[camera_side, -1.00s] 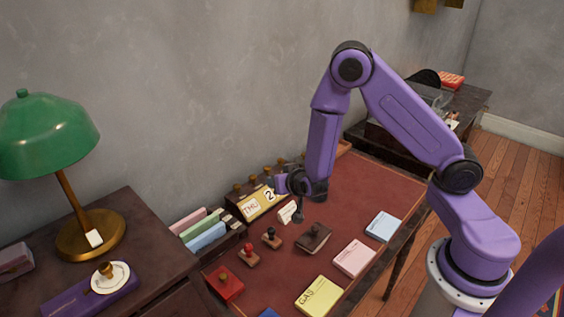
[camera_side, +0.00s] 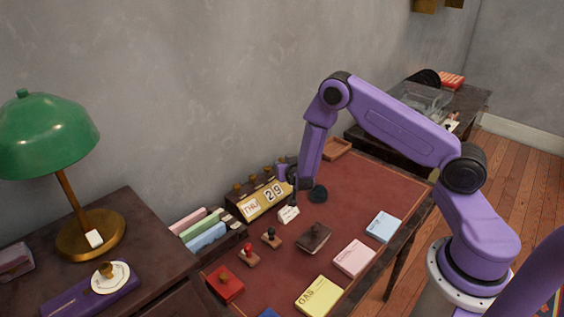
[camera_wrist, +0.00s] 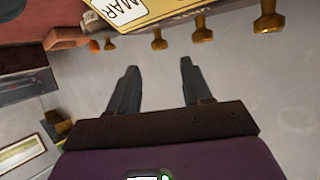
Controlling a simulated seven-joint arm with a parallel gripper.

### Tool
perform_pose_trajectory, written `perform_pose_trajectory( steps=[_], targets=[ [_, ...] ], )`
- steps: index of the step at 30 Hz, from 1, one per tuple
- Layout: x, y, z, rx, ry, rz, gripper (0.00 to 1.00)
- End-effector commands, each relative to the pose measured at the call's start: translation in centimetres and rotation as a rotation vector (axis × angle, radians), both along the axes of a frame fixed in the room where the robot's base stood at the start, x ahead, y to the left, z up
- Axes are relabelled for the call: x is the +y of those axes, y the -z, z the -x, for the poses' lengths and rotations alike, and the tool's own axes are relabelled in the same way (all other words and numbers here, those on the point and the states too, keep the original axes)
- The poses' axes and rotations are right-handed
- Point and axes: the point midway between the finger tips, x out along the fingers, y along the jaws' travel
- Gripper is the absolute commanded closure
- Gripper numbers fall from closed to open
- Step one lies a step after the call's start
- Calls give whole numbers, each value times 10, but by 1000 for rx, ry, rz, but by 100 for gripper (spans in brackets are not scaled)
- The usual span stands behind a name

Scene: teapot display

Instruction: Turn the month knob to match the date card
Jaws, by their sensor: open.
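The yellow calendar (camera_side: 262,203) stands at the back of the desk against the wall and shows THU and 29. My arm hides its month end in the side view. In the wrist view part of the calendar (camera_wrist: 157,10) shows upside down, with MAR on its month plate (camera_wrist: 122,12). Several brass knobs (camera_wrist: 202,34) stick out along its top edge. A small white card (camera_side: 288,214) stands in front of it; its writing is unreadable. My gripper (camera_wrist: 159,66) is open and empty, its fingertips short of the knobs. In the side view my gripper (camera_side: 286,173) is at the calendar's right end.
Stamps (camera_side: 270,238), a dark brown book-like block (camera_side: 314,237) and pastel pads (camera_side: 354,258) lie on the red desk top (camera_side: 345,205). A round dark object (camera_side: 318,193) sits right of my gripper. A file box (camera_side: 208,237) stands left of the calendar.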

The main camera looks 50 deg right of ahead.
Motion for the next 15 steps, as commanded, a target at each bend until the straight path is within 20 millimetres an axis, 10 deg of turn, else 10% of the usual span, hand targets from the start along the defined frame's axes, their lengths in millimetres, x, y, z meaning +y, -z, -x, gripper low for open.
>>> perform_pose_trajectory(
  steps=[15],
  targets=[
    [-33, 25, -49, 1, 0, 1, 51]
  ],
)
